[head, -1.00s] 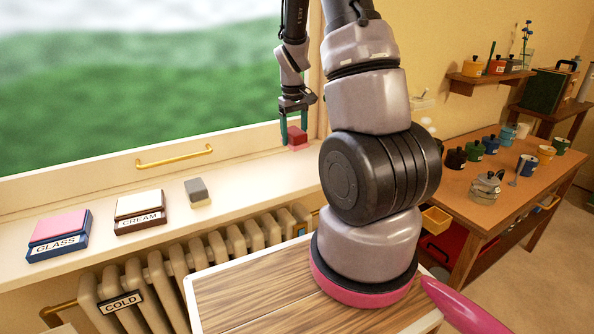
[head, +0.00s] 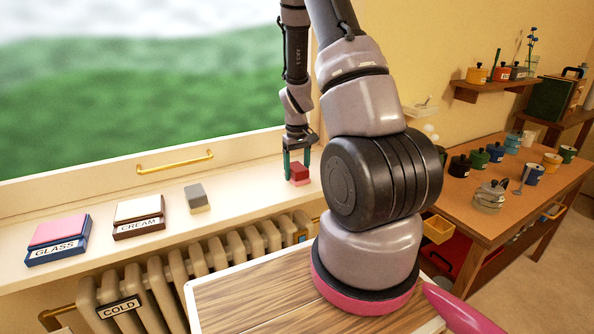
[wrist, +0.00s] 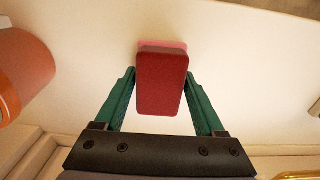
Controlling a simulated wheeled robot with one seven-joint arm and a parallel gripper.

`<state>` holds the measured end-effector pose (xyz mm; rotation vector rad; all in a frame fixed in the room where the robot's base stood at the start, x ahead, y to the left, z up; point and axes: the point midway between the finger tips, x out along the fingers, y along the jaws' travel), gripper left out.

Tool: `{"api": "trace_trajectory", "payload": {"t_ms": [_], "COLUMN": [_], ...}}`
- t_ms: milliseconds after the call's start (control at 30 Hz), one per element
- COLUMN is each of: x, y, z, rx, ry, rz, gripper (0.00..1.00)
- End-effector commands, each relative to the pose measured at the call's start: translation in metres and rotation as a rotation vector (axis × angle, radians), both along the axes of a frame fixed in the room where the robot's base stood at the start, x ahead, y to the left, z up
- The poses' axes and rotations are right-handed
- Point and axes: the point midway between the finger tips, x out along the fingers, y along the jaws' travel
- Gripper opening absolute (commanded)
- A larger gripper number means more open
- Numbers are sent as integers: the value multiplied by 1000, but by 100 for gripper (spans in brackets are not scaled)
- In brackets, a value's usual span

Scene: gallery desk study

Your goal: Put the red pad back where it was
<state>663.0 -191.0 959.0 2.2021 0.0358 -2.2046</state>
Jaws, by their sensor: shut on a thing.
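The red pad (head: 299,172) is a small block with a dark red top and a pink lower layer. It is over the right part of the window sill, close to the surface. I cannot tell whether it touches the sill. In the wrist view the red pad (wrist: 162,84) lies lengthwise between the green fingers, with pink showing at its far edge. My gripper (head: 299,170) points down and is shut on the red pad; its fingers also show in the wrist view (wrist: 162,100).
The window sill (head: 250,185) holds a grey-and-cream block (head: 198,197), a CREAM box (head: 138,215) and a GLASS box (head: 58,238). An orange-brown round object (wrist: 22,75) stands left in the wrist view. The sill between the grey block and my gripper is clear.

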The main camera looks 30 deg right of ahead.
Motion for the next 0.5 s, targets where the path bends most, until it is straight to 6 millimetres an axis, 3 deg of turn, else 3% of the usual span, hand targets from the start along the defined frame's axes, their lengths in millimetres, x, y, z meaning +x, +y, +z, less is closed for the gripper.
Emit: {"api": "trace_trajectory", "payload": {"t_ms": [167, 200, 267, 500], "x": [0, 0, 0, 0], "y": [0, 0, 0, 0], "z": [-1, -2, -1, -1], "rx": [0, 0, 0, 0], "ry": [0, 0, -1, -1], "rz": [0, 0, 1, 1], "gripper": [27, 75, 98, 100]}}
